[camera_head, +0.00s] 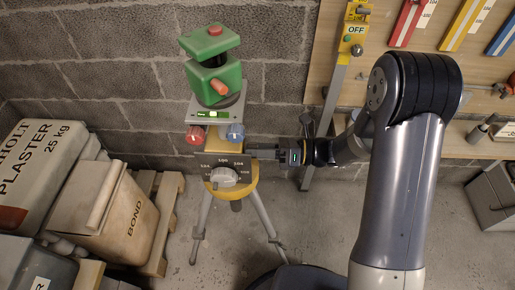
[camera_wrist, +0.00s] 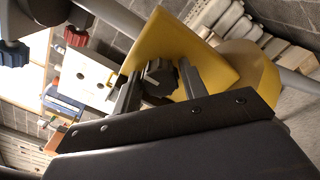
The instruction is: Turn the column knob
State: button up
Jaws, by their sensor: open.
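A tripod stands in the head view with a yellow head (camera_head: 247,187), a dark scale plate (camera_head: 207,160) and a pale round knob (camera_head: 224,176) on its front. My gripper (camera_head: 258,155) reaches in from the right, level with the scale plate. In the wrist view my open gripper (camera_wrist: 158,84) has its two fingers on either side of a dark knob (camera_wrist: 159,70) in front of the yellow head (camera_wrist: 200,62). Whether the fingers touch this knob cannot be told. In the head view the gripper largely hides it.
A green instrument (camera_head: 215,80) with an orange knob tops the tripod. A red knob (camera_head: 195,134) and a blue knob (camera_head: 235,133) sit just below it. Sacks and boxes (camera_head: 105,205) stand left on a pallet.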

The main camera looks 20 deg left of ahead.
jog(key=shift+c, duration=0.3)
jog(key=c, duration=0.6)
jog(key=shift+c, duration=0.2)
